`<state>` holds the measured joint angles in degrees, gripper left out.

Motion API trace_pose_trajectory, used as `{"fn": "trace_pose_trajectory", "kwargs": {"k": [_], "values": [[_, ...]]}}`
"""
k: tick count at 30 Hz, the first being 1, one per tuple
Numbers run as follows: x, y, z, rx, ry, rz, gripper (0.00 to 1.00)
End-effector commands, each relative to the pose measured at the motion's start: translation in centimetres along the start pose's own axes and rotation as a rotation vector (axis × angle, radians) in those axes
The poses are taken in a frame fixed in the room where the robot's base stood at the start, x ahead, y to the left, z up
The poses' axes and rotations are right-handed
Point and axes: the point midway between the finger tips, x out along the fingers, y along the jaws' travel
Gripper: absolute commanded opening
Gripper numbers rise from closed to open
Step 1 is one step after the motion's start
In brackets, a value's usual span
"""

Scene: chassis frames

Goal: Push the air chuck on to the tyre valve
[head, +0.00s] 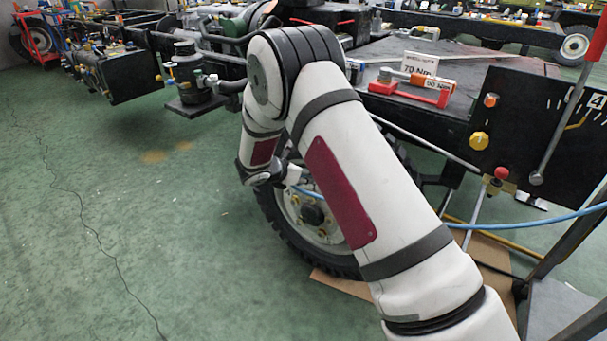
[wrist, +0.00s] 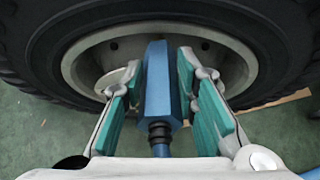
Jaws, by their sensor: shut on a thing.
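The blue air chuck (wrist: 157,90) stands lengthwise between the teal pads of my gripper (wrist: 160,68) in the wrist view. My gripper is shut on it, and a black fitting and blue hose show at its near end. The chuck's far end overlaps the pale wheel rim (wrist: 225,62) inside the black tyre (wrist: 45,50). I cannot make out the tyre valve; the chuck or fingers may hide it. I cannot tell whether the chuck touches anything ahead. In the head view my gripper (head: 290,175) is at the wheel's left side, partly hidden by my arm, and the tyre (head: 280,232) stands upright.
A dark chassis bench (head: 400,60) stands above and behind the wheel, with a red tool (head: 415,92) on it. A black panel with knobs (head: 510,125) is at right. A blue hose (head: 540,222) runs in from the right. The green floor (head: 120,210) at left is clear.

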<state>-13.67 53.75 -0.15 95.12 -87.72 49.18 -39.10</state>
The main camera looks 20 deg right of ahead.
Motion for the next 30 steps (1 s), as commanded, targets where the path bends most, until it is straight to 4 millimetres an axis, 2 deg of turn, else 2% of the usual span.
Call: {"fn": "trace_pose_trajectory", "kwargs": {"k": [30], "values": [[-2.4, 0.1, 0.1, 0.0, -0.001, 0.001, 0.0]]}}
